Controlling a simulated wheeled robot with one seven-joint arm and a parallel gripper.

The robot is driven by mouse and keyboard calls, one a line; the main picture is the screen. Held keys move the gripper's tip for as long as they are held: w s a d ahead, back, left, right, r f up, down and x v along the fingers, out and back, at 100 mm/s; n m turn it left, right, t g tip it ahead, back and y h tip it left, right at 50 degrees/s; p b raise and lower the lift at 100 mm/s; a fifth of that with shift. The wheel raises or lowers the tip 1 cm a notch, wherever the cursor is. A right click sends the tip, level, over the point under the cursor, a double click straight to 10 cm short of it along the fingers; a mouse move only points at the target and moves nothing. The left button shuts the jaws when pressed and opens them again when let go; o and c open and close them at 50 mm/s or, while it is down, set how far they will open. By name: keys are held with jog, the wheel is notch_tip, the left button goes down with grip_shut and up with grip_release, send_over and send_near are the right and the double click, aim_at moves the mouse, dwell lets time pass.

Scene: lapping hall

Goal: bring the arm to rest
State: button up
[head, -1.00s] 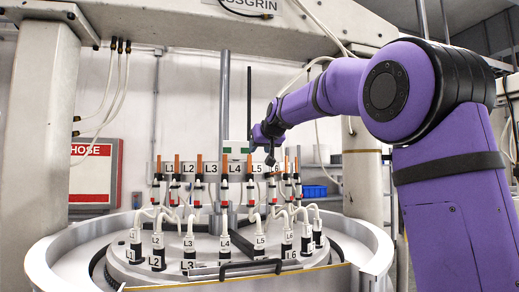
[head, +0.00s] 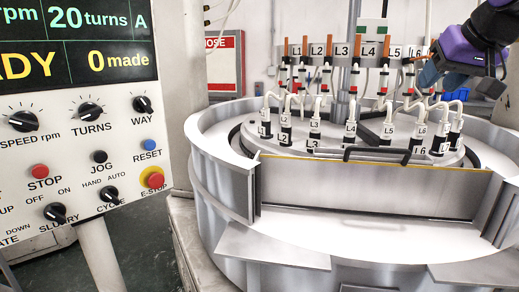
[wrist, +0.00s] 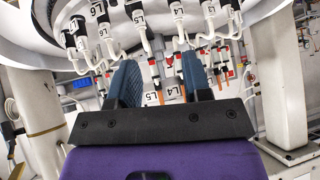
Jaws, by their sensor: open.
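My gripper (head: 432,76) is at the upper right of the head view, in front of the right end of the row of hanging labelled connectors (head: 340,52). In the wrist view my gripper (wrist: 159,58) shows two blue fingers standing apart with nothing held between them. White hoses and orange-tipped connectors show past and between the fingers; whether any touches a finger I cannot tell. My purple arm enters at the right edge of the head view, and most of it is out of frame.
The round lapping machine (head: 222,205) with its several labelled black fittings (head: 350,132) fills the middle and right. A control panel (head: 70,150) reading "20 turns" and "0 made" stands at left. A blue bin (head: 484,88) is behind. Bare floor (head: 60,245) shows lower left.

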jog(key=s+a+f+g, duration=0.1)
jog(key=s+a+f, duration=0.1)
jog(key=s+f, duration=0.5)
jog(key=s+a+f+g, duration=0.1)
jog(key=s+f+g, duration=0.1)
jog(key=s+f, duration=0.6)
jog(key=s, duration=0.4)
jog(key=shift+s+a+f+n+h, duration=0.25)
jog(key=shift+s+a+n+h, duration=0.05)
jog(key=shift+a+h, duration=0.1)
